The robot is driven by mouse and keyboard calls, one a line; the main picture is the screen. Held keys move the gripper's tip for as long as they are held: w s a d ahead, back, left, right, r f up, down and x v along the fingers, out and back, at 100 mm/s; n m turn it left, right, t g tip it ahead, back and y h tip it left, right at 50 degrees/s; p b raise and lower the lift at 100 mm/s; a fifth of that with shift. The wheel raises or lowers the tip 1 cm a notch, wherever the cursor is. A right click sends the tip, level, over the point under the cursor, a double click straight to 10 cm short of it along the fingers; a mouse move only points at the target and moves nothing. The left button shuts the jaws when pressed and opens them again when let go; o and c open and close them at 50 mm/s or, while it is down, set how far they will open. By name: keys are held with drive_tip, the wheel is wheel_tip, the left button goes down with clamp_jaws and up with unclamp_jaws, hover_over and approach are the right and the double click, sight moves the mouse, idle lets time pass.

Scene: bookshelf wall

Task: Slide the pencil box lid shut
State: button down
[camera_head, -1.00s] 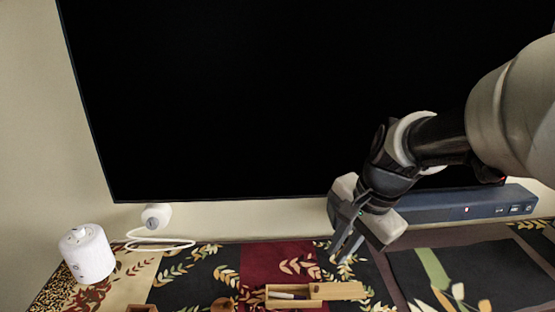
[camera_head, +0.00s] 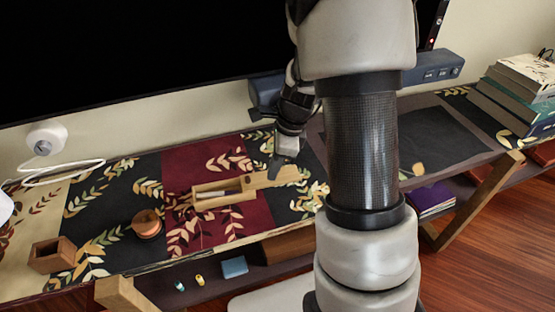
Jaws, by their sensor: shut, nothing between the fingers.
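The pencil box (camera_head: 211,203) is a light wooden box on the dark red part of the patterned shelf top. A pale pencil-like item lies in its open compartment. Its wooden lid (camera_head: 277,177) sticks out to the right from the box's right end, so the left part of the box is uncovered. I cannot tell whether the fingertips touch the lid. My arm hides the area to the right.
A round wooden item (camera_head: 147,223) and a square wooden cup (camera_head: 53,255) stand left of the box. A blue-grey bar (camera_head: 433,69) lies along the wall under the black screen (camera_head: 130,45). Books (camera_head: 515,95) are stacked at the right.

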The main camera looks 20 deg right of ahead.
sight(255, 182)
drive_tip(key=shift+w+a+f, duration=0.15)
drive_tip(key=shift+w+a, duration=0.1)
drive_tip(key=shift+a, duration=0.4)
drive_tip(key=shift+w+a+f, duration=0.2)
drive_tip(key=shift+a, duration=0.5)
drive_tip(key=shift+w+a+f, duration=0.15)
drive_tip(key=shift+w+a, duration=0.1)
drive_tip(key=shift+a, duration=0.4)
drive_tip(key=a+p, duration=0.2)
drive_tip(key=a, duration=0.2)
drive_tip(key=a+p, duration=0.2)
drive_tip(key=a, duration=0.3)
drive_tip(key=w+a+p, duration=0.1)
drive_tip(key=a+p, duration=0.1)
drive_tip(key=a, duration=0.2)
drive_tip(key=shift+a+r, duration=0.1)
drive_tip(key=shift+a, duration=0.5)
drive_tip(key=shift+d, duration=0.15)
